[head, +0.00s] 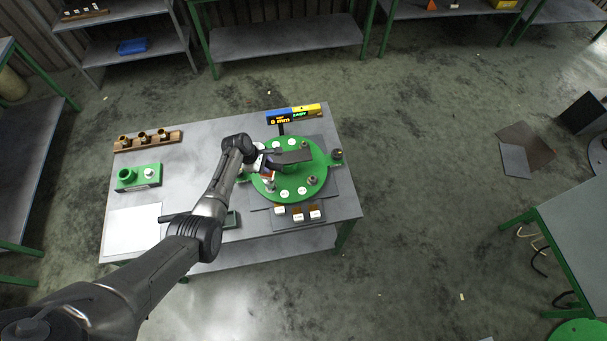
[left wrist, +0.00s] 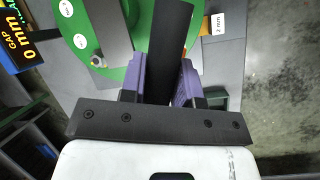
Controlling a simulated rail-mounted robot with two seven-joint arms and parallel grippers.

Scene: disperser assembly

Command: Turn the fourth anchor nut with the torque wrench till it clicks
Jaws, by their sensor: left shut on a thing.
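My left gripper (head: 268,161) is over the left part of a round green plate (head: 318,168). In the left wrist view its purple fingers (left wrist: 163,85) are shut on a long black bar (left wrist: 170,40), which looks like the torque wrench's handle. A grey anchor nut (head: 312,180) stands on the plate's right front part. A nut also shows in the left wrist view (left wrist: 98,60). Which nut is the fourth cannot be told. My right gripper is not in view.
A display (head: 293,114) behind the plate reads 0 mm. Several labelled blocks (head: 298,214) lie in front of it. A green block (head: 138,177) and a wooden rack (head: 148,141) with brass parts stand on the left of the grey table (head: 200,150).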

